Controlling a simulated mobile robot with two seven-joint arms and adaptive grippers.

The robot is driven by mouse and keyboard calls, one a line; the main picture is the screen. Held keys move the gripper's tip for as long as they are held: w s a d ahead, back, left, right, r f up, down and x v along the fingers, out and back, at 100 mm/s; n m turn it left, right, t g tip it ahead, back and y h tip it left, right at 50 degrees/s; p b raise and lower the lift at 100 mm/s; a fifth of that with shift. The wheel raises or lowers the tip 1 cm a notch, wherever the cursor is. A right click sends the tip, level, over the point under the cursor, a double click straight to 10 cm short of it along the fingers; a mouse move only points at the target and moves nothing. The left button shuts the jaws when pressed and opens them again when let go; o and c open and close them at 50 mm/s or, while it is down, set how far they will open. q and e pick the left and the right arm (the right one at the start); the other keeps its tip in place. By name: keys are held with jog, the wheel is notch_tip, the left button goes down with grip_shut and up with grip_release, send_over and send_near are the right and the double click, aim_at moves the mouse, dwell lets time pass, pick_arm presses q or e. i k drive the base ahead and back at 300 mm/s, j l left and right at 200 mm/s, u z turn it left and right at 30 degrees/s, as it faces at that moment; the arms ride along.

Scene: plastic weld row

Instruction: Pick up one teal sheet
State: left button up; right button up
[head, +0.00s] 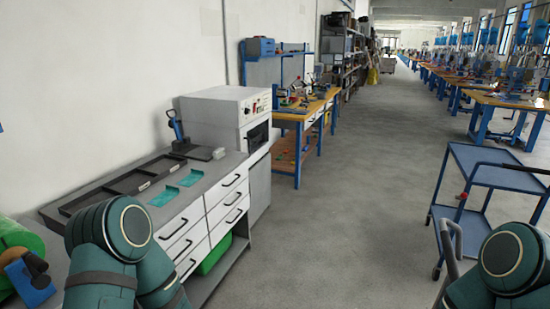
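Two small teal sheets lie on the grey worktop (207,184) at the left. The nearer teal sheet (163,197) is beside the black tray, and the farther teal sheet (191,178) lies a little beyond it to the right. They are apart from each other. My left arm comes in at the lower left and my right arm at the lower right. Neither gripper shows in the head view.
A black divided tray (108,191) lies along the wall side of the worktop. A white machine (226,116) stands behind it. White drawers with black handles are below. A blue cart (487,178) stands at the right. The grey floor between is clear.

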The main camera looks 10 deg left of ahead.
aim_at(195, 174)
jog(key=i+l, duration=0.1)
jog(key=i, duration=1.35)
jog(key=i+u, duration=0.3)
jog(key=i+l+u, duration=0.3)
jog(key=i, duration=0.15)
jog(key=i+l+u, duration=0.1)
jog(key=i+u, duration=0.2)
